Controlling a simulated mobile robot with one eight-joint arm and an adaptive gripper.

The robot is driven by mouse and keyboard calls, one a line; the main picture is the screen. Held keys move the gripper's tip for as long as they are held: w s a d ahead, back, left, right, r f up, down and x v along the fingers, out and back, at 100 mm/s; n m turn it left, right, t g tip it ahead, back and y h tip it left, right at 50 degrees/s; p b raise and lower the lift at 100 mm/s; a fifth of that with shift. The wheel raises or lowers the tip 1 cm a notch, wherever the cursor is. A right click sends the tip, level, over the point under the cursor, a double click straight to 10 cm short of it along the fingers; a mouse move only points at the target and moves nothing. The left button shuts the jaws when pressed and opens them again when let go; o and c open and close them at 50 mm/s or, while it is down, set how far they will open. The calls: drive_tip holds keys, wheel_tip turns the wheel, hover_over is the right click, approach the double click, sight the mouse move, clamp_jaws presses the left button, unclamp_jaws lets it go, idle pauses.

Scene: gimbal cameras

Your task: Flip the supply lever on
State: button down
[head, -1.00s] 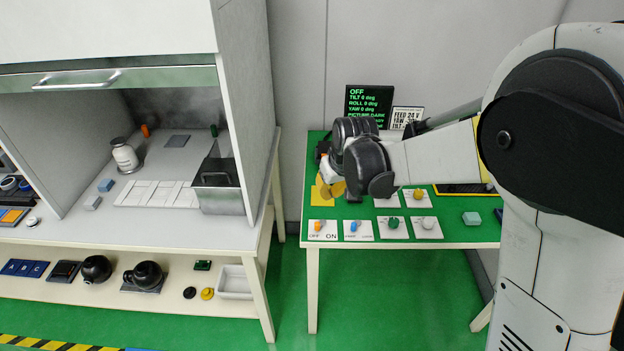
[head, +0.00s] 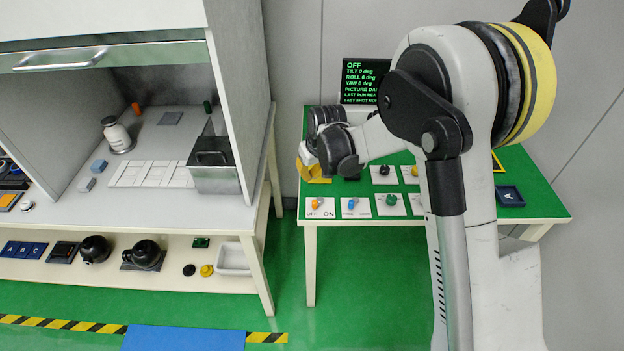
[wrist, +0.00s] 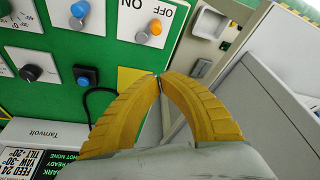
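The supply lever (head: 315,203) is a small orange-tipped lever on a white plate marked OFF and ON, at the left front corner of the green bench. In the wrist view the orange knob (wrist: 155,27) leans toward the OFF word. My gripper (head: 309,170) hangs above the bench behind that plate. In the wrist view its yellow fingers (wrist: 160,76) meet at the tips with nothing visible between them, apart from the lever. The black screen (head: 363,80) reads OFF at the top.
A blue-tipped lever (head: 351,204) sits right beside the supply lever, with a green knob (head: 391,200) beyond it. A blue button (wrist: 86,76) and a black cable (wrist: 90,100) lie near my fingers. The fume cabinet (head: 240,100) stands left across a gap.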

drive_tip(key=b+x, duration=0.2)
drive_tip(key=x, duration=0.6)
drive_tip(key=shift+b, duration=0.3)
drive_tip(key=shift+s+d+r+b, duration=0.1)
drive_tip(key=shift+s+d+b, duration=0.25)
drive_tip(key=shift+s, duration=0.55)
drive_tip(key=shift+s+d+b, duration=0.25)
drive_tip(key=shift+s+d, duration=0.25)
drive_tip(key=shift+s, duration=0.35)
drive_tip(key=shift+s+r, duration=0.1)
drive_tip(key=shift+s+n+y, duration=0.2)
drive_tip(key=shift+n+y, duration=0.1)
drive_tip(key=shift+n, duration=0.9)
drive_tip(key=n, duration=0.1)
drive_tip(key=n+g, duration=0.1)
drive_tip(key=n, duration=0.1)
drive_tip(key=shift+s+d+y+b, duration=0.2)
drive_tip(key=shift+s+y+b, duration=0.1)
drive_tip(key=shift+y, duration=0.1)
drive_tip(key=n, duration=0.2)
drive_tip(key=n+g, duration=0.1)
drive_tip(key=d+n, duration=0.1)
drive_tip(key=n, duration=0.1)
drive_tip(key=shift+s+n+g+y, duration=0.3)
drive_tip(key=shift+s+y, duration=0.1)
drive_tip(key=shift+w+a, duration=0.1)
